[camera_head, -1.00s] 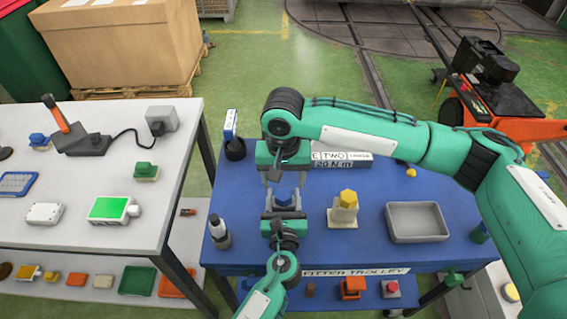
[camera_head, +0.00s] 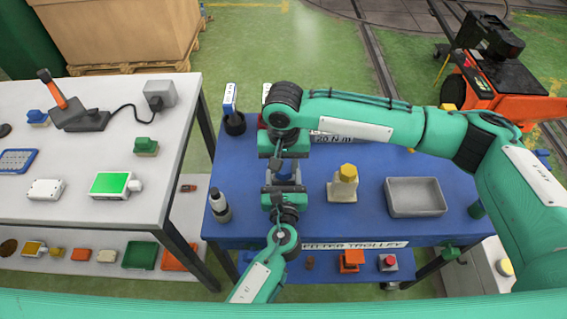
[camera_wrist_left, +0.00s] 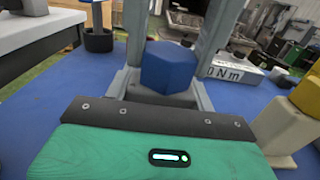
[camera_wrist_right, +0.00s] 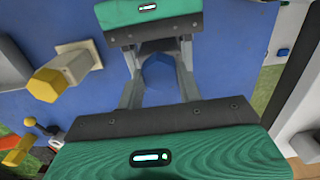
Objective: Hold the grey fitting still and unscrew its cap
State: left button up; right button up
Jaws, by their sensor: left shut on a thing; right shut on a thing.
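A blue six-sided cap (camera_wrist_left: 168,68) sits on the grey fitting (camera_wrist_left: 155,97), seen close in the left wrist view. The cap also shows in the right wrist view (camera_wrist_right: 157,72). My left gripper (camera_head: 284,185) comes from the near side and is shut on the grey fitting, low around its body. My right gripper (camera_head: 286,165) reaches down from the far side; its fingers stand on either side of the blue cap and are shut on it. The grippers hide most of the fitting in the head view.
A cream fitting with a yellow cap (camera_head: 348,172) stands right of the grippers on the blue trolley (camera_head: 300,228). A grey tray (camera_head: 415,212) lies farther right. A dark bottle (camera_head: 219,206) stands at the left edge. The white table (camera_head: 95,215) is to the left.

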jog(key=c, duration=0.4)
jog(key=n, duration=0.6)
jog(key=n, duration=0.4)
jog(key=shift+n, duration=1)
jog(key=n, duration=0.2)
jog(key=shift+n, duration=0.4)
jog(key=n, duration=0.3)
